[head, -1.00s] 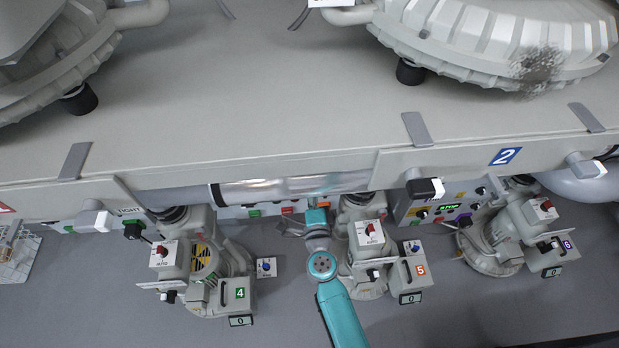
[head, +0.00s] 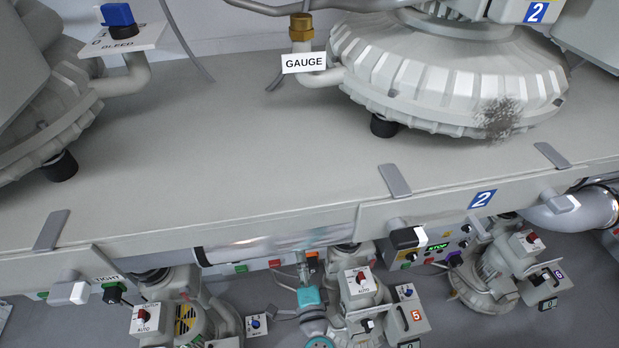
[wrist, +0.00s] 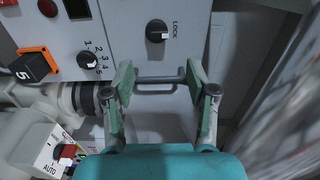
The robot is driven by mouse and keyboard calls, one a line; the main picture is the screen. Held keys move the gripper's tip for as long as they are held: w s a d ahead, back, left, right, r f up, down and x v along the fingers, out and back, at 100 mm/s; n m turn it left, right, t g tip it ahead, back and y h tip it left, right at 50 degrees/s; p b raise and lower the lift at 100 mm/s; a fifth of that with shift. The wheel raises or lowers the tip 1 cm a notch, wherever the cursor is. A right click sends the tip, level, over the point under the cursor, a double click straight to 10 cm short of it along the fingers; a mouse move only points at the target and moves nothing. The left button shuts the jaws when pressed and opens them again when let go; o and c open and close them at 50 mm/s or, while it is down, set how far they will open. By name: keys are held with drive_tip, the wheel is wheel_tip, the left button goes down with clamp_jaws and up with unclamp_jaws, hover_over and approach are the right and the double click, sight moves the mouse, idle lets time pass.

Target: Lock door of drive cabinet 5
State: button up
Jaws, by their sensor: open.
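In the wrist view, a pale cabinet panel carries a round black knob (wrist: 157,31) beside the word LOCK. A grey bar handle (wrist: 160,79) lies below the knob. My gripper (wrist: 158,78) is open and empty, its two fingers either side of the handle in the picture; I cannot tell whether they touch it. The knob is beyond the fingertips. In the head view, my gripper (head: 304,262) reaches under the deck edge, where the cabinet is mostly hidden.
A numbered selector knob (wrist: 87,60) is left of the lock knob. A box with a red AUTO switch (wrist: 67,152) stands at lower left. In the head view, a machine box with an orange 5 (head: 416,315) stands right of my arm, and the deck (head: 230,160) overhangs above.

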drive_tip(key=s+d+n+h, duration=0.3)
drive_tip(key=s+d+n, duration=0.3)
drive_tip(key=s+d, duration=1.25)
drive_tip(key=s+d+r+n+g, duration=0.1)
drive_tip(key=s+d+r+n, duration=0.1)
drive_tip(key=s, duration=0.4)
drive_tip(key=s+d+r+n+h, duration=0.1)
drive_tip(key=s+r+n, duration=0.2)
drive_tip(key=s+r, duration=0.2)
drive_tip(key=s+d+r+n+g+h, duration=0.1)
drive_tip(key=s+d+r+n, duration=0.1)
drive_tip(key=s, duration=0.7)
wheel_tip(320, 180, up, 2)
drive_tip(key=shift+d+r+n+g, duration=0.25)
drive_tip(key=shift+d+n+g, duration=0.05)
drive_tip(key=shift+n, duration=0.5)
